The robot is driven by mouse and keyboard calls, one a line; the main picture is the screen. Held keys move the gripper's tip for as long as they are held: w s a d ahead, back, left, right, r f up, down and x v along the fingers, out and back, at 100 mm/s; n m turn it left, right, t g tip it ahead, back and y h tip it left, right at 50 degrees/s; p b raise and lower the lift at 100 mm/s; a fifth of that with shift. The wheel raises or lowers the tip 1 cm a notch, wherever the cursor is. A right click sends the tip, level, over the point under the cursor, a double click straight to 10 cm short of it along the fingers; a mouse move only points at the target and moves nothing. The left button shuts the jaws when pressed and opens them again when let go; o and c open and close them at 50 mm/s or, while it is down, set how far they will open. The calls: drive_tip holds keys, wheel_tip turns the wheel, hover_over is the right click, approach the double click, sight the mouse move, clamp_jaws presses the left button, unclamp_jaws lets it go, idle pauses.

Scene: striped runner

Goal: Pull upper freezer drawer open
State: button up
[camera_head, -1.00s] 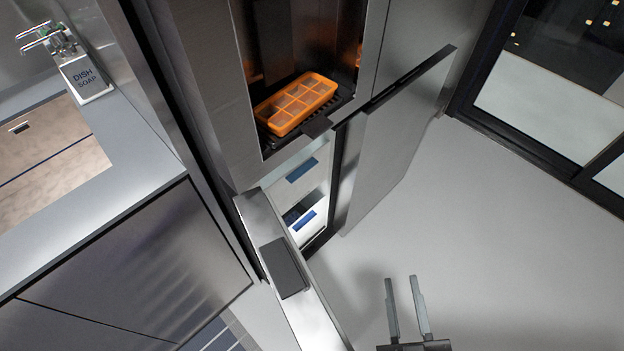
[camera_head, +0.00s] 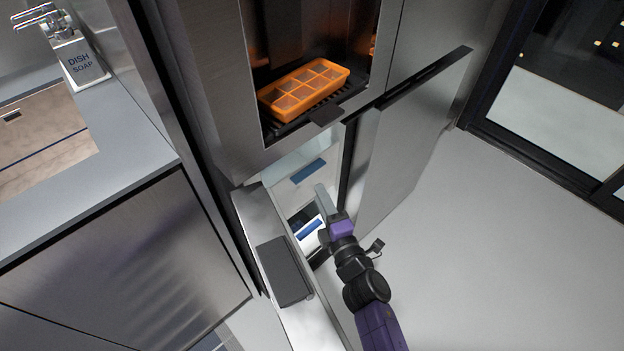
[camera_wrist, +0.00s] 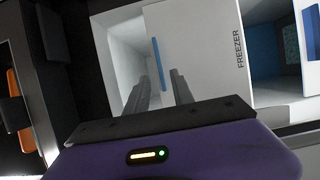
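The upper freezer drawer (camera_head: 299,190) has a white front with a blue handle strip (camera_head: 308,171), behind the opened doors. In the wrist view a white front marked FREEZER (camera_wrist: 215,60) with a blue strip (camera_wrist: 156,65) lies ahead. My gripper (camera_head: 325,195) reaches into the freezer opening, below and in front of the upper handle. In the wrist view my gripper (camera_wrist: 159,77) has its two fingers apart, with the blue strip seen between and beyond them. No contact with the strip can be made out.
A lower drawer shows a blue handle (camera_head: 309,227), partly behind my gripper. An open door panel (camera_head: 410,145) stands to the right and another with a dark handle (camera_head: 283,270) to the left. An orange ice tray (camera_head: 303,90) sits in the dispenser above. The floor at right is clear.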

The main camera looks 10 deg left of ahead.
sight(312, 178)
drive_tip(key=b+x, duration=0.3)
drive_tip(key=x, duration=0.4)
drive_tip(key=shift+w, duration=0.15)
drive_tip(key=shift+c, duration=0.2)
clamp_jaws()
idle(1.1)
